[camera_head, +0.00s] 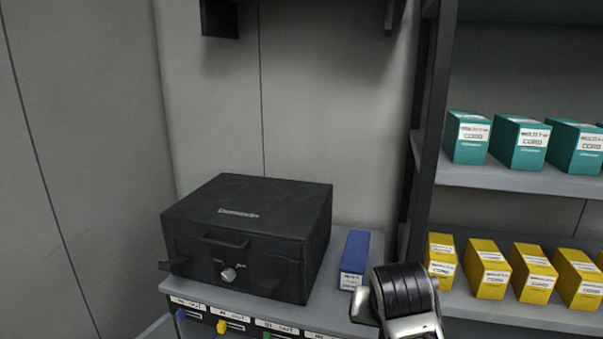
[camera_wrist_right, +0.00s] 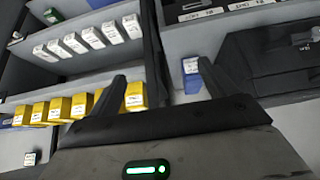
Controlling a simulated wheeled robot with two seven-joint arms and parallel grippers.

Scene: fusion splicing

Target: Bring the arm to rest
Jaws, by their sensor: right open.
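My right gripper (camera_wrist_right: 161,84) shows in the right wrist view with its two dark fingers spread wide apart and nothing between them. Part of my right arm, black and silver, rises at the lower middle right of the head view; its fingers cannot be made out there. The arm appears in front of the cabinet top, beside a blue box (camera_head: 354,259). My left gripper is in neither view.
A black case (camera_head: 245,240) with a knob stands on a grey cabinet (camera_head: 330,300) with labelled drawers. To the right, a shelf unit (camera_head: 470,175) holds several teal boxes (camera_head: 520,144) above several yellow boxes (camera_head: 533,272). The wall at left is bare.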

